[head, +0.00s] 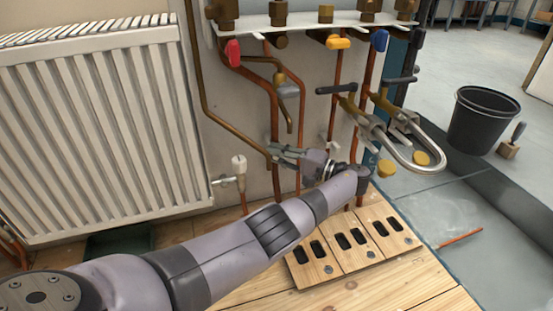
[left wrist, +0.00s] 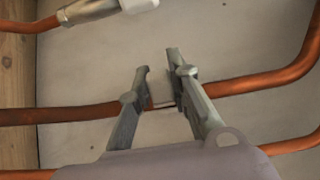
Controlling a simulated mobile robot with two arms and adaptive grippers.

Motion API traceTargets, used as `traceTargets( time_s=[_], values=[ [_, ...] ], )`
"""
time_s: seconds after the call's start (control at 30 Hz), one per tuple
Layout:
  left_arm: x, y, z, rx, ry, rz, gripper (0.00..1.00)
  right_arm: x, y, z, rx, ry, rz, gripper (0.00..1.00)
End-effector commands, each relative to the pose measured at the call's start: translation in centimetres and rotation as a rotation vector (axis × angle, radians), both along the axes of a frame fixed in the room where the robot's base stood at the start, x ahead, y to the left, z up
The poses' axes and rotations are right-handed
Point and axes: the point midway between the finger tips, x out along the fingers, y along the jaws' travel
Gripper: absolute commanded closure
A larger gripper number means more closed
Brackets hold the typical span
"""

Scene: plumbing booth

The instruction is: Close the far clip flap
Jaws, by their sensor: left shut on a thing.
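My left gripper (head: 273,153) reaches in at the copper pipes on the wall. In the left wrist view the gripper (left wrist: 158,70) is shut on a small pale piece (left wrist: 160,93), which looks like the clip flap, at a copper pipe (left wrist: 80,114). The fingers hide much of the clip, so I cannot tell whether its flap is fully closed. In the head view another small white clip (head: 333,144) shows on a pipe to the right of the gripper. My right gripper is not in view.
A white radiator (head: 95,130) stands at the left. A valve with a pale cap (head: 239,165) sits left of the gripper. Lever valves and a curved metal pipe (head: 430,152) stick out at the right. A slotted wooden board (head: 345,240) lies below, and a black bucket (head: 482,120) stands beyond.

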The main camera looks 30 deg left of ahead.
Motion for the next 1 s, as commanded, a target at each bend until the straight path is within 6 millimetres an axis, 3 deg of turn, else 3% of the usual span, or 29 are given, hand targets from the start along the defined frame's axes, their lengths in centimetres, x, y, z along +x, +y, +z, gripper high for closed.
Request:
traceTargets(
  time_s=[0.3, 0.33, 0.6, 1.0],
  values=[
    [0.03, 0.00, -0.13, -0.004, 0.004, -0.002, 1.00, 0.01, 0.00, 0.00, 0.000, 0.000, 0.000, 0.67],
    [0.03, 0.01, -0.13, -0.004, 0.004, -0.002, 0.80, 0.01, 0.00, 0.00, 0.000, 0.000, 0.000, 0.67],
    [0.02, 0.02, -0.05, -0.002, 0.001, -0.001, 0.62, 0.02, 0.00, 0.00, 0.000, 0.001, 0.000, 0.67],
    [0.02, 0.03, 0.02, 0.000, -0.001, 0.000, 0.62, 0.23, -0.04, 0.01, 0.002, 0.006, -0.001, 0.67]
  ],
)
